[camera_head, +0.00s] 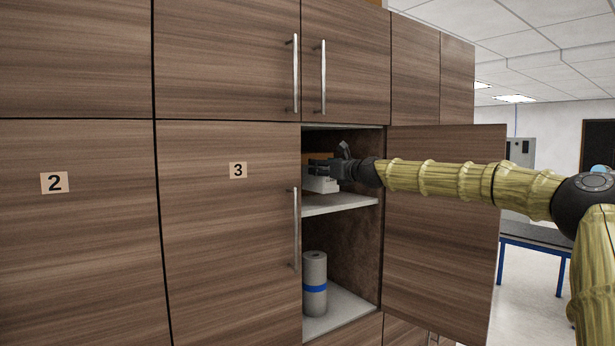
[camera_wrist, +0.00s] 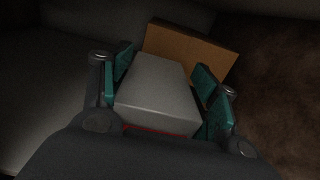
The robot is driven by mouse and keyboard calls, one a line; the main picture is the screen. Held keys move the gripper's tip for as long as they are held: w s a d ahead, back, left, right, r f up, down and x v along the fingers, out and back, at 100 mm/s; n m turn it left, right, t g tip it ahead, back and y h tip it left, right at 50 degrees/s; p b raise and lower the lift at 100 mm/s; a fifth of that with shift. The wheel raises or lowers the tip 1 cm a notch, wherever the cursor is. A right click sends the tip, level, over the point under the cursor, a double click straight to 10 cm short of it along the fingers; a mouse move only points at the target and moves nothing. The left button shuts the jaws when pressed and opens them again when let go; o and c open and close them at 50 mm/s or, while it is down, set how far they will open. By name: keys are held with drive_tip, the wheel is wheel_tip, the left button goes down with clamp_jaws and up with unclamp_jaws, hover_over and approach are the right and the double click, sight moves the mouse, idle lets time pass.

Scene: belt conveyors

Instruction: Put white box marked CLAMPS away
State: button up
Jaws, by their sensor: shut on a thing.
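The white box (camera_head: 322,184) is inside the open cabinet, at the upper shelf (camera_head: 342,204). My gripper (camera_head: 322,168) reaches in from the right and is shut on it. In the wrist view the white box (camera_wrist: 160,88) sits between the two teal finger pads of my gripper (camera_wrist: 165,90), with a red strip at its near edge. No CLAMPS marking is readable. I cannot tell whether the box rests on the shelf or is just above it.
A brown box (camera_wrist: 190,48) stands just behind the white box. A grey roll with a blue band (camera_head: 314,284) stands on the lower shelf. The open door (camera_head: 445,220) is at the right; closed door 3 (camera_head: 230,240) is at the left. A blue-legged conveyor (camera_head: 535,238) is at far right.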

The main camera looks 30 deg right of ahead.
sight(317, 178)
drive_tip(key=w+f, duration=0.1)
drive_tip(key=w+a+f, duration=0.1)
drive_tip(key=w, duration=0.1)
drive_tip(key=shift+f, duration=0.25)
drive_tip(key=shift+s+d+f, duration=0.1)
drive_tip(key=shift+s+f, duration=0.35)
drive_tip(key=shift+s, duration=0.1)
drive_tip(key=shift+d+f, duration=0.1)
drive_tip(key=shift+f, duration=0.05)
drive_tip(key=shift+w+f, duration=0.25)
drive_tip(key=shift+w, duration=0.1)
drive_tip(key=o, duration=1.1)
drive_tip(key=shift+o, duration=1)
drive_tip(key=shift+s, duration=0.15)
drive_tip(key=shift+s+r, duration=0.1)
drive_tip(key=shift+r, duration=0.05)
drive_tip(key=shift+a, duration=0.3)
